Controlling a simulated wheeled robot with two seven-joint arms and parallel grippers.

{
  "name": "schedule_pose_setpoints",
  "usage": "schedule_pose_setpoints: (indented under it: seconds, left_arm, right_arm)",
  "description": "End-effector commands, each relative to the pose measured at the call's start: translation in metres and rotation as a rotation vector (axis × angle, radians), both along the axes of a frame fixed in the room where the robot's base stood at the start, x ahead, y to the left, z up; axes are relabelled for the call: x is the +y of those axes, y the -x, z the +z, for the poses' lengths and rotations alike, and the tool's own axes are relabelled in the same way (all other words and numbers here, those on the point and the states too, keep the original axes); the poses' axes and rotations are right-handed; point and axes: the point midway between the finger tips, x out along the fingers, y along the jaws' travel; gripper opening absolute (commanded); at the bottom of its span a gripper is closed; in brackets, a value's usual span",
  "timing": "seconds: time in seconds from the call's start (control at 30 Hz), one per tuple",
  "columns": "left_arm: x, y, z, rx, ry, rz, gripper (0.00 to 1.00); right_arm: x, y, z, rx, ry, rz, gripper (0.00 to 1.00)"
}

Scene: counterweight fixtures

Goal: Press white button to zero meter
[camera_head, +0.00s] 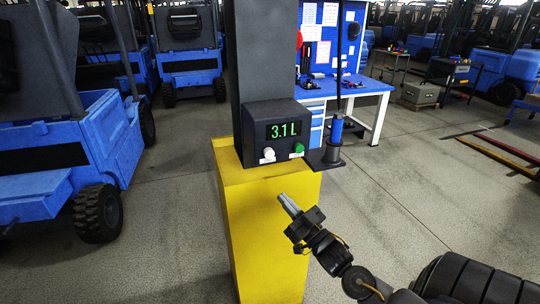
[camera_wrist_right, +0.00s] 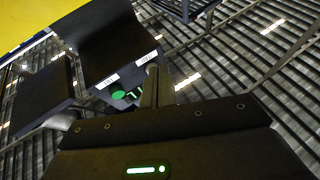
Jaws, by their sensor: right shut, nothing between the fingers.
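The dark meter box (camera_head: 275,131) sits on a yellow pedestal (camera_head: 262,215), and its green display reads 3.1 L. The white button (camera_head: 267,154) is at the lower left of its front face, and a green button (camera_head: 299,148) is at the lower right. My right gripper (camera_head: 288,203) is shut and empty, below and in front of the box, apart from both buttons. In the right wrist view the shut fingers (camera_wrist_right: 151,85) overlap the box (camera_wrist_right: 115,45); the green button (camera_wrist_right: 117,91) shows beside them. My left gripper is not in view.
A blue cylinder on a dark stand (camera_head: 336,135) stands just right of the box. A dark column (camera_head: 262,50) rises behind it. A blue workbench (camera_head: 340,88) is behind, and blue forklifts (camera_head: 60,150) stand at left.

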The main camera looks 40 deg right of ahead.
Motion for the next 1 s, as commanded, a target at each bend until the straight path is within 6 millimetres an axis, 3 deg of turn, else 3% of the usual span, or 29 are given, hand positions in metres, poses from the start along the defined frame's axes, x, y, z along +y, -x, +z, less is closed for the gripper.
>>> schedule_pose_setpoints:
  seconds: [0.03,0.1,0.3,0.77,1.0]
  left_arm:
    - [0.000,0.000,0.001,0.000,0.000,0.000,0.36]
    - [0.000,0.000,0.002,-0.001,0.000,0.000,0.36]
    - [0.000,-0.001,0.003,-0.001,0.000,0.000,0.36]
    - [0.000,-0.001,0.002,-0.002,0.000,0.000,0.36]
    - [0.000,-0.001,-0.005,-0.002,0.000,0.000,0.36]
  right_arm:
    - [0.005,0.005,0.024,-0.049,-0.002,0.023,0.00]
    - [0.010,0.013,0.050,-0.108,-0.006,0.050,0.00]
    - [0.020,0.027,0.089,-0.197,-0.013,0.098,0.00]
    - [0.020,0.028,0.094,-0.209,-0.014,0.103,0.00]
    - [0.014,0.008,0.092,-0.209,-0.014,0.103,0.00]
